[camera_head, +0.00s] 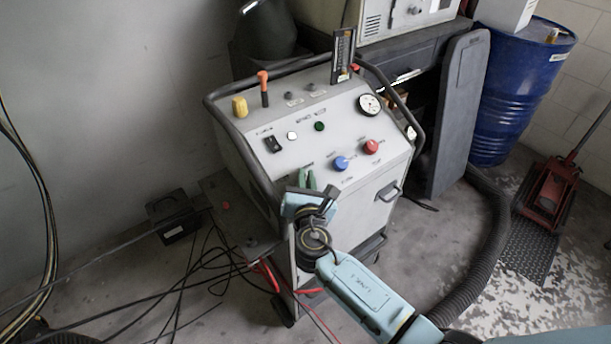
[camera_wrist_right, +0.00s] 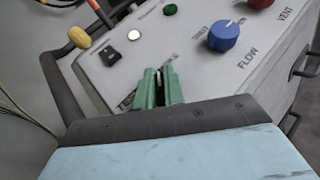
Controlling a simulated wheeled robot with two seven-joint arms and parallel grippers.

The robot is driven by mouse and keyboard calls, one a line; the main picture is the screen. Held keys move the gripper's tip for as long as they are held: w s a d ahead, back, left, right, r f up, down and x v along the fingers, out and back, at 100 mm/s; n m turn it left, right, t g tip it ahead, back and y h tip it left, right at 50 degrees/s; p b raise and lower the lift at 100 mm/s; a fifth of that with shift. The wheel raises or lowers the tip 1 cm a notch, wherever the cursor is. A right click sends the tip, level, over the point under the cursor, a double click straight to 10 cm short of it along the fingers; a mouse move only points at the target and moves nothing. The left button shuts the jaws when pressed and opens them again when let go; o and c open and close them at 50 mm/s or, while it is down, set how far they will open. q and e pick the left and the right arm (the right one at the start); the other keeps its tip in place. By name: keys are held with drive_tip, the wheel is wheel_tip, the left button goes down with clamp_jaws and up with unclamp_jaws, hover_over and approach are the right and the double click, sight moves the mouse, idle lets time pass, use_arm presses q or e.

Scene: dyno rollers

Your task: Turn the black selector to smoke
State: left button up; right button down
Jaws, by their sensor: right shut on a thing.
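The smoke machine's sloped grey panel (camera_head: 325,135) faces me. My right gripper (camera_head: 307,178) reaches its lower left part, with green fingers pointing at the panel. In the right wrist view, the fingers (camera_wrist_right: 158,75) are close together against the panel, left of the blue FLOW knob (camera_wrist_right: 224,36). My left gripper is not in view.
The blue knob (camera_head: 341,163) and red VENT knob (camera_head: 371,146) lie right of the gripper. A black rocker switch (camera_head: 272,144), green button (camera_head: 319,126) and gauge (camera_head: 370,104) sit higher. A dark tube rail (camera_head: 238,142) edges the panel. Cables and hoses cover the floor.

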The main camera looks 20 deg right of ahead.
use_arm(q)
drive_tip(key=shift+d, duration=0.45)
use_arm(e)
drive_tip(key=shift+m+h, duration=0.4)
drive_tip(key=c, duration=1.5)
unclamp_jaws()
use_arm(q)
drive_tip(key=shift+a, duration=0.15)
